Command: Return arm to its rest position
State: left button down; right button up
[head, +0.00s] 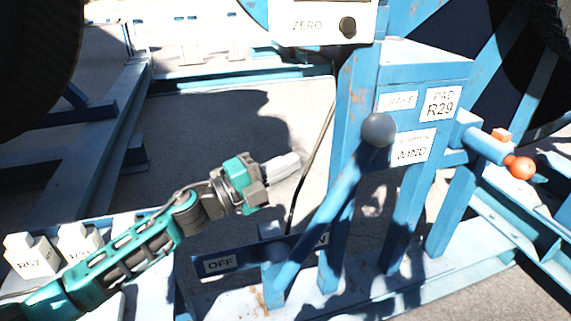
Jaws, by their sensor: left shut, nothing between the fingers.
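My left arm comes in from the lower left, and its teal and grey gripper (283,167) is in the middle of the view, its grey fingers closed together with nothing between them. It points to the right and a little up. It appears in front of the shaded ground, left of a blue lever (326,226) topped with a grey ball knob (379,130). A gap shows between the fingertips and the lever in the picture. My right gripper does not show.
The blue reel stand (352,150) carries white labels and an orange ball knob (521,168). A white "ZERO" box (310,22) with a dark knob sits at the top. An "OFF" plate (219,263) lies near the lever's base. White labelled blocks (32,257) stand at lower left. Open ground lies behind the gripper.

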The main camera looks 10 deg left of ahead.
pick_arm(q)
jog(key=s+a+f+n+g+y, duration=0.1)
jog(key=s+a+f+n+y, duration=0.1)
jog(key=s+f+n+y, duration=0.4)
jog(key=s+a+f+n+g+y, duration=0.2)
jog(key=s+f+n+y, duration=0.4)
jog(key=s+f+n, duration=1.1)
notch_tip(320, 180, down, 6)
jog(key=shift+a+f+n+y, duration=0.1)
jog(key=shift+a+n+y, duration=0.35)
jog(key=shift+n, duration=0.25)
